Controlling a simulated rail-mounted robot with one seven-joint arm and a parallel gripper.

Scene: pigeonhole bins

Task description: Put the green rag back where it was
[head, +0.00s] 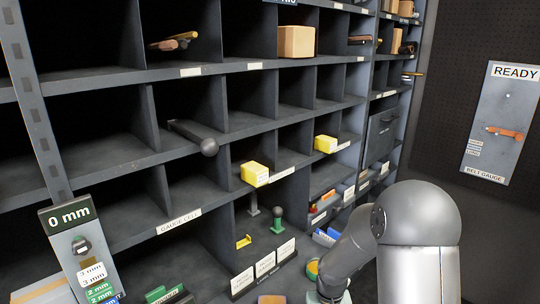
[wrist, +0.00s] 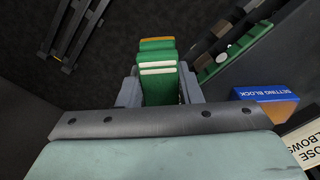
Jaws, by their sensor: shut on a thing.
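In the wrist view, a folded green thing with pale stripes and an orange far edge, which looks like the green rag (wrist: 158,88), stands between the fingers of my gripper (wrist: 160,82). The fingers are shut on it, one at each side. Its lower part is hidden behind my gripper's body. In the head view my arm reaches down to the bottom edge right of centre; the fingertips and the rag cannot be made out there. Which pigeonhole the rag came from does not show.
Dark pigeonhole shelves (head: 110,167) fill the head view. A blue-labelled setting block (wrist: 266,95) is right of my gripper. Dark floor (wrist: 100,70) is open to its left.

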